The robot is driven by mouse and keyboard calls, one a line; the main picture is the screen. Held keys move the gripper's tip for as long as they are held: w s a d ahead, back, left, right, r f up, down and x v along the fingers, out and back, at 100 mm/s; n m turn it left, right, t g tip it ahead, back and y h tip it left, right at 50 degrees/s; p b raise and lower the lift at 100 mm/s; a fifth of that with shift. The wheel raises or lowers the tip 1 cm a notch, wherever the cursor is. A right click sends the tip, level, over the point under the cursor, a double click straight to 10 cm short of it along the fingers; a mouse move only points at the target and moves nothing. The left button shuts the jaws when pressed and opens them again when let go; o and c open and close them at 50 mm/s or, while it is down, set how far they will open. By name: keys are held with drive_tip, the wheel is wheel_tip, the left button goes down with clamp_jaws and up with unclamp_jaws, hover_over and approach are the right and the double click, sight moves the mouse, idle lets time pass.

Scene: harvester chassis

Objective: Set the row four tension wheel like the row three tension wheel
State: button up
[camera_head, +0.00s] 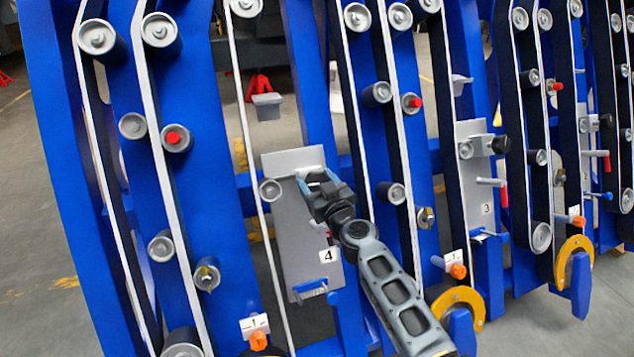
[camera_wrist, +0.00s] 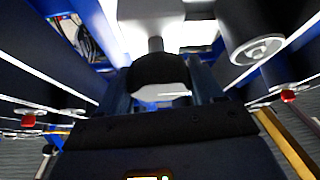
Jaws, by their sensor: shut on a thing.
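The row four plate (camera_head: 298,230) is grey, marked 4, and stands left of centre in the head view. My gripper (camera_head: 316,182) is at its upper right and hides most of what it holds there. In the wrist view my gripper (camera_wrist: 162,90) is shut around a black knob (camera_wrist: 165,72) on a grey shaft, which I take as the row four tension wheel. The row three plate (camera_head: 468,190), marked 3, is further right. Its tension wheel, a black knob (camera_head: 501,144), sticks out to the right of a grey block. A red-tipped lever (camera_head: 490,182) is below it.
Blue uprights (camera_head: 215,150) and pale belts over grey rollers (camera_head: 160,30) stand close on both sides of my arm. An orange knob (camera_head: 457,271) and a yellow curved guard (camera_head: 462,300) are low on the right. Grey floor (camera_head: 35,150) is open at the left.

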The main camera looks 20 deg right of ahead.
drive_tip(key=shift+a+m+h+p, duration=0.1)
drive_tip(key=shift+m+h+p, duration=0.8)
drive_tip(key=shift+m, duration=0.9)
drive_tip(key=m+h+p, duration=0.2)
drive_tip(key=m+p, duration=0.1)
drive_tip(key=shift+r+m, duration=0.25)
drive_tip(key=shift+m, duration=0.05)
drive_tip(key=m+g+h+p, duration=0.1)
drive_tip(key=m+p, duration=0.1)
drive_tip(key=m, duration=0.1)
drive_tip(key=m+g+h+p, duration=0.1)
drive_tip(key=m+h+p, duration=0.1)
drive_tip(key=m+p, duration=0.1)
drive_tip(key=m+g+p, duration=0.1)
drive_tip(key=m+p, duration=0.1)
drive_tip(key=m, duration=0.1)
drive_tip(key=m+g+h+p, duration=0.1)
drive_tip(key=m+g+p, duration=0.1)
drive_tip(key=m, duration=0.1)
drive_tip(key=shift+f+h, duration=0.15)
drive_tip(key=shift+h, duration=0.15)
drive_tip(key=shift+s+f+m+g+p, duration=0.1)
drive_tip(key=shift+m+g+p, duration=0.5)
drive_tip(key=shift+m, duration=0.55)
drive_tip(key=shift+f+m+g+p, duration=0.1)
drive_tip(key=shift+m+g+p, duration=0.45)
drive_tip(key=shift+m, duration=0.6)
drive_tip(key=shift+d, duration=0.2)
drive_tip(key=o, duration=1)
drive_tip(key=shift+c, duration=0.2)
